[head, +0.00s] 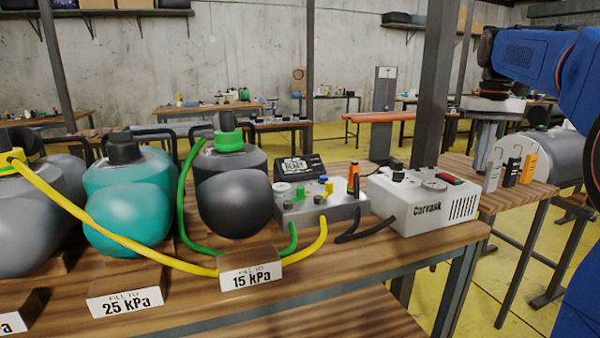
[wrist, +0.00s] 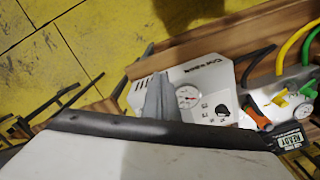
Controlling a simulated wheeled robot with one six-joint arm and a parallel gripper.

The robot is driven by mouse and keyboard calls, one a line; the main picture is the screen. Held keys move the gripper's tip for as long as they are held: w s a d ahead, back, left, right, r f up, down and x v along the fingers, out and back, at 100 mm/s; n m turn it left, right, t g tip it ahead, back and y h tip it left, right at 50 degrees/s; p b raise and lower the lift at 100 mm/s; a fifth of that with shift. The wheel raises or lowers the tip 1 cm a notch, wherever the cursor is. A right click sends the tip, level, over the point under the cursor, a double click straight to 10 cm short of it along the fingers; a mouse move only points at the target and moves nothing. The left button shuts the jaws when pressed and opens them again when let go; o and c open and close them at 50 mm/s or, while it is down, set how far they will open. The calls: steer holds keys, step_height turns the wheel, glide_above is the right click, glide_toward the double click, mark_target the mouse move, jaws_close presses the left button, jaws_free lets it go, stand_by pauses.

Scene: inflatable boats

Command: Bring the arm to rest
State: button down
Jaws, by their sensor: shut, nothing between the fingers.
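My arm reaches in from the right edge of the head view. My gripper (head: 483,165) points down above the right end of the bench, behind the white Corvask pump box (head: 425,200). In the wrist view my gripper (wrist: 158,97) shows its grey fingers together, with nothing between them. The pump box, with its round gauge, shows beyond the fingers there (wrist: 205,75). In the head view the fingers look clear of the box; the exact gap is hard to tell.
A manifold block (head: 320,205) with coloured knobs and a READY display (head: 302,168) stands left of the pump. Small tagged items (head: 512,170) stand at right.

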steer(key=s+a+f+n+t, duration=0.1)
steer(key=s+a+f, duration=0.35)
steer(key=s, duration=0.25)
steer(key=s+a+f+t, duration=0.1)
steer(key=s+a+f, duration=0.3)
steer(key=s+a, duration=0.25)
steer(key=s+a+f+n+t, duration=0.1)
steer(key=s+a+f, duration=0.3)
steer(key=s+f, duration=1.2)
step_height(320, 180, down, 2)
steer(key=shift+s+a+f+t, duration=0.15)
steer(key=shift+a+t, duration=0.2)
steer(key=shift+t, duration=0.55)
